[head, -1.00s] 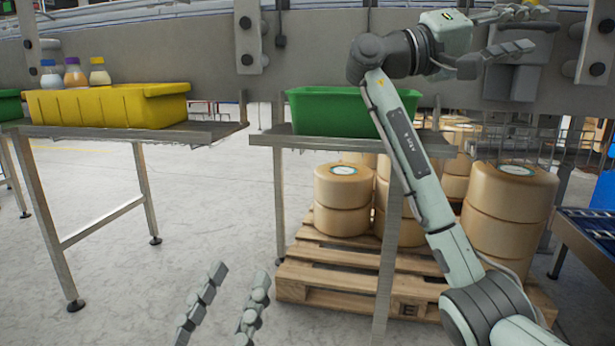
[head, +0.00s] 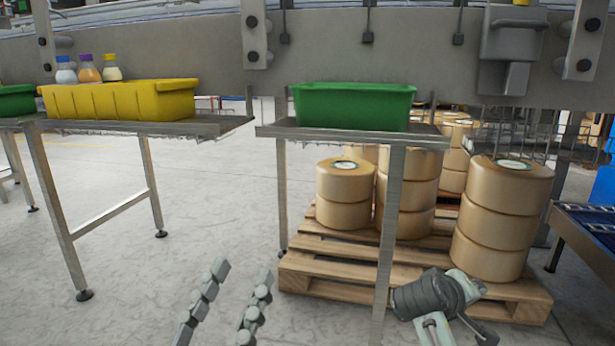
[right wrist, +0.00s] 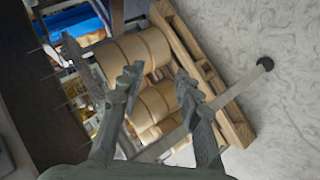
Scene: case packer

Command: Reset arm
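My left gripper (head: 230,300) is at the bottom of the head view, its two grey segmented fingers apart with only floor between them. My right arm is folded low at the bottom right of the head view, in front of the pallet; its fingers cannot be made out there. In the right wrist view my right gripper (right wrist: 158,78) is open, its fingers apart and nothing held between them. Tan rolls show beyond the fingers.
Stacked tan rolls (head: 500,215) stand on a wooden pallet (head: 330,278). Floor (head: 200,210) between the stands is clear.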

